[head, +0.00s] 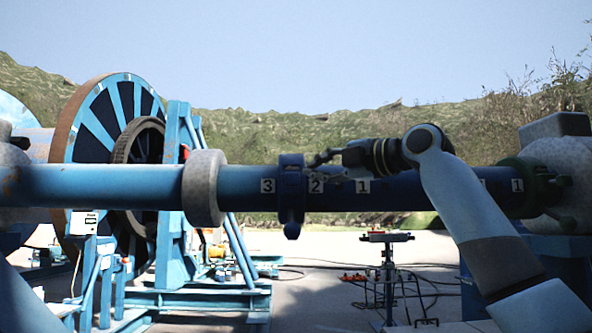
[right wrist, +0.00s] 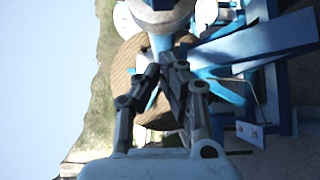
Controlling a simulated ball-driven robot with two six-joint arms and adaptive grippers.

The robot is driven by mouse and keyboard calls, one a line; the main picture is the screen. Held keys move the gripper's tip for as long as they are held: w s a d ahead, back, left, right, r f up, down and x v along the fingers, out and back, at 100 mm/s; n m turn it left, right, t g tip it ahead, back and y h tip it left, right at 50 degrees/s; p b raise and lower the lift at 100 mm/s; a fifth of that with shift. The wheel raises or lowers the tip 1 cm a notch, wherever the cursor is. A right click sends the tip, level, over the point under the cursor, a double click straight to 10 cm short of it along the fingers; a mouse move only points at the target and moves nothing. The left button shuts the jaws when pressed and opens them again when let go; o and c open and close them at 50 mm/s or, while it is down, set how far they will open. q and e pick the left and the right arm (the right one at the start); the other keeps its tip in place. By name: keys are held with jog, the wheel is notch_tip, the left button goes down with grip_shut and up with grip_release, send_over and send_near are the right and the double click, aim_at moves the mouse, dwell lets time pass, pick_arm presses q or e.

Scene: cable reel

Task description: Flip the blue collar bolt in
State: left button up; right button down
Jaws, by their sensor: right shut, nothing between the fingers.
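The blue collar (head: 291,180) is clamped around the long blue pipe (head: 240,185) in the head view, between the labels 3 and 2. A small lug or bolt end (head: 291,231) hangs below it; I cannot tell for sure which part is the bolt. My right gripper (head: 320,158) reaches in from the right, with its fingertips close to the collar's upper right side. I cannot tell whether they touch it. In the right wrist view the fingers (right wrist: 163,65) are closed together with nothing held between them. My left gripper is not in view.
A pale grey ring (head: 204,188) sits on the pipe left of the collar, and a green-edged clamp (head: 520,187) is at the right. A large blue cable reel (head: 110,110) stands behind at left. A small stand (head: 387,262) is below the pipe.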

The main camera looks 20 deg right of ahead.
aim_at(296, 174)
jog(key=w+p, duration=0.1)
jog(key=w, duration=0.2)
jog(key=w+a+p, duration=0.1)
jog(key=w, duration=0.2)
jog(key=w+p, duration=0.1)
jog(key=w, duration=0.2)
jog(key=shift+a+p, duration=0.35)
jog(key=shift+a, duration=0.05)
jog(key=shift+w, duration=0.1)
